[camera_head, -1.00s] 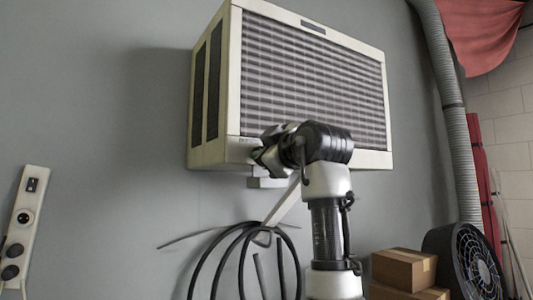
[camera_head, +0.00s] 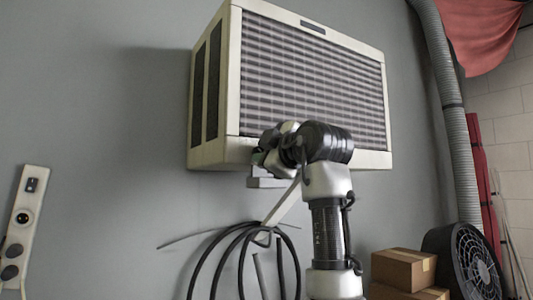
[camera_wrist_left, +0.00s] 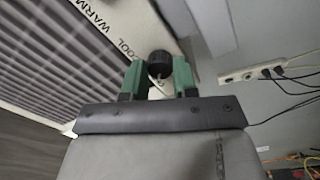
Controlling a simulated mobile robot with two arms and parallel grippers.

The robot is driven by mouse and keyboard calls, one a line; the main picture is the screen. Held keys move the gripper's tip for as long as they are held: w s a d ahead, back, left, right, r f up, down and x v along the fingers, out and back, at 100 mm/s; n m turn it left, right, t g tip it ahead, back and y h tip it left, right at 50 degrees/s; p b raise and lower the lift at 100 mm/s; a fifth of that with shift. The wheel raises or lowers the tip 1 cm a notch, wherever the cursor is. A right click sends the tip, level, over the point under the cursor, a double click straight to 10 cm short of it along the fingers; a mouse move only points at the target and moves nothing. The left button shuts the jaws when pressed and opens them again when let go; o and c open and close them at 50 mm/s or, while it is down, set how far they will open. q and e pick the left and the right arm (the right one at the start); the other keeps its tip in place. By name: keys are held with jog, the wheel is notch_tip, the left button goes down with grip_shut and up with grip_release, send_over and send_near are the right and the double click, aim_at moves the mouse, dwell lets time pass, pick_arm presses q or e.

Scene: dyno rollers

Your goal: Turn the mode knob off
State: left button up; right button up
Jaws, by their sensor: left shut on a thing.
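The white wall-mounted air unit (camera_head: 233,153) with a dark slatted grille hangs in the middle of the head view. My left gripper (camera_head: 259,157) is at the lower left part of its front face; the knob is hidden behind the gripper there. In the left wrist view the green fingers of my left gripper (camera_wrist_left: 160,75) are shut on a dark round knob (camera_wrist_left: 159,62), one finger on each side. The words WARM and COOL are printed on the white panel (camera_wrist_left: 110,28) beside the knob. The knob's pointer mark cannot be made out. My right gripper is not in view.
A white power strip (camera_head: 22,225) is on the wall at the left, and black cable loops (camera_head: 240,262) hang below the unit. Cardboard boxes (camera_head: 404,270), a black fan (camera_head: 466,262) and a grey duct hose (camera_head: 452,115) are at the right.

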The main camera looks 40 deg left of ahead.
pick_arm(q)
jog(key=o, duration=0.9)
jog(key=b+v, duration=0.4)
jog(key=v, duration=0.7)
jog(key=shift+f+b, duration=0.1)
jog(key=shift+b, duration=0.3)
